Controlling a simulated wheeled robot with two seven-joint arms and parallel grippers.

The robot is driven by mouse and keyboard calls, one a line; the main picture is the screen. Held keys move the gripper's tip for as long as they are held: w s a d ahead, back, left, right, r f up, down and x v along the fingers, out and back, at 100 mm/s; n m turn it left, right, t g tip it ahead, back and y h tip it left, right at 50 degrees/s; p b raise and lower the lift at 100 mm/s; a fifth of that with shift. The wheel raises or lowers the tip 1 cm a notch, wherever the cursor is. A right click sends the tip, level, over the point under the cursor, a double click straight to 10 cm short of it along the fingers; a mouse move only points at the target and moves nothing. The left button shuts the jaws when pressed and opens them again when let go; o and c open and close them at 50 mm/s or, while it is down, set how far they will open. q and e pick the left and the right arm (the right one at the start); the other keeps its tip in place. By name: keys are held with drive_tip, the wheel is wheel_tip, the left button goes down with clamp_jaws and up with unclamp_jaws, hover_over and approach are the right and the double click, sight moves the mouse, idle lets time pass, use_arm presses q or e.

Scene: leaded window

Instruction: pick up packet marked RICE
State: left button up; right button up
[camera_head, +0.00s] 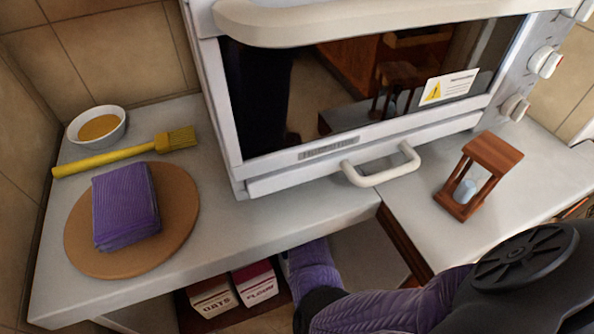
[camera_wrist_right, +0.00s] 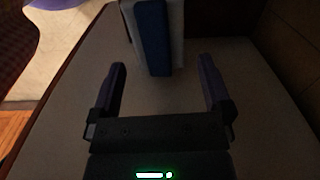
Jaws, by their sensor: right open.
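In the head view two packets stand on a shelf below the counter: one marked OATS (camera_head: 211,298) and one marked FLOUR (camera_head: 257,284). No packet marked RICE can be read in either view. In the right wrist view a white packet with a blue face (camera_wrist_right: 152,38) stands ahead, its lettering not visible. My right gripper (camera_wrist_right: 162,70) is open, its fingers apart, with the blue and white packet just beyond and roughly between the fingertips. In the head view my right arm reaches down below the counter, and its gripper is hidden. My left gripper is not in view.
The counter (camera_head: 290,222) overhangs the shelf. On it are a white oven (camera_head: 330,155), a wooden hourglass (camera_head: 478,178), a round board (camera_head: 180,215) with a folded purple cloth (camera_head: 125,205), a yellow brush (camera_head: 125,155) and a bowl (camera_head: 97,126). Dark walls flank the compartment in the wrist view.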

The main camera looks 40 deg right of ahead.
wheel_tip(320, 180, down, 7)
drive_tip(key=b, duration=0.4)
drive_tip(key=shift+a+b, duration=0.2)
drive_tip(key=shift+b, duration=0.15)
drive_tip(key=shift+s+r, duration=0.1)
drive_tip(key=shift+r, duration=0.25)
drive_tip(key=shift+c, duration=0.3)
drive_tip(key=c, duration=1.2)
clamp_jaws()
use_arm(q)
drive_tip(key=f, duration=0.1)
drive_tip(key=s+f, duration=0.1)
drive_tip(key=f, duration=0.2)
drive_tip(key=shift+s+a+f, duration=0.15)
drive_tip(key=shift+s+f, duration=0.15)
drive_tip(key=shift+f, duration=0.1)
